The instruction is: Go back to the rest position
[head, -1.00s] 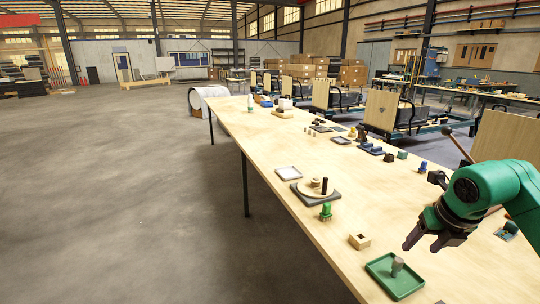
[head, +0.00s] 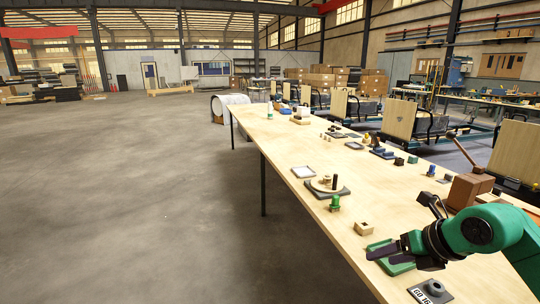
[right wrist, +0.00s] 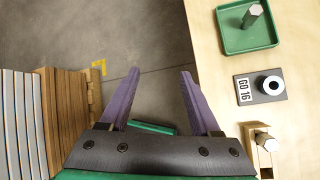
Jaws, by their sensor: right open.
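My right gripper (head: 380,254) is open and empty, with its dark fingers pointing left across the green tray (head: 402,268) in the head view. It hides part of the tray and the peg in it. The right wrist view shows the two purple fingers (right wrist: 160,74) spread apart with nothing between them, over floor beside the table edge. There the green tray (right wrist: 228,40) lies at the upper right with a grey peg (right wrist: 252,15) in it. My left gripper is not in view.
A plate marked GO 16 (head: 422,293) lies at the near table edge. A small wooden block (head: 364,228), a green part (head: 335,203) and a round-disc fixture (head: 345,193) stand farther along. A brown box with a lever (head: 470,188) is behind my arm. Floor at left is clear.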

